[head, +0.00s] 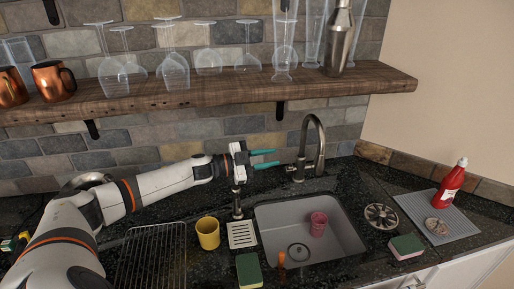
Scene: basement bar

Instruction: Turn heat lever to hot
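The curved metal faucet (318,139) stands on the dark counter behind the sink. A small lever (290,169) sticks out to the left near its base; its exact angle is too small to tell. My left gripper (277,158) reaches in from the left, with its two teal fingers pointing right toward the faucet. The fingers are apart with nothing between them, and in the picture they end a little left of and above the lever. No contact with the faucet shows. My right gripper is not in view.
The grey sink (350,232) holds a pink cup (318,224). A yellow mug (208,233), a wire rack (152,255) and a sponge (249,270) sit left of it. A red bottle (452,184) stands at right. A wooden shelf (215,97) with glassware hangs above my gripper.

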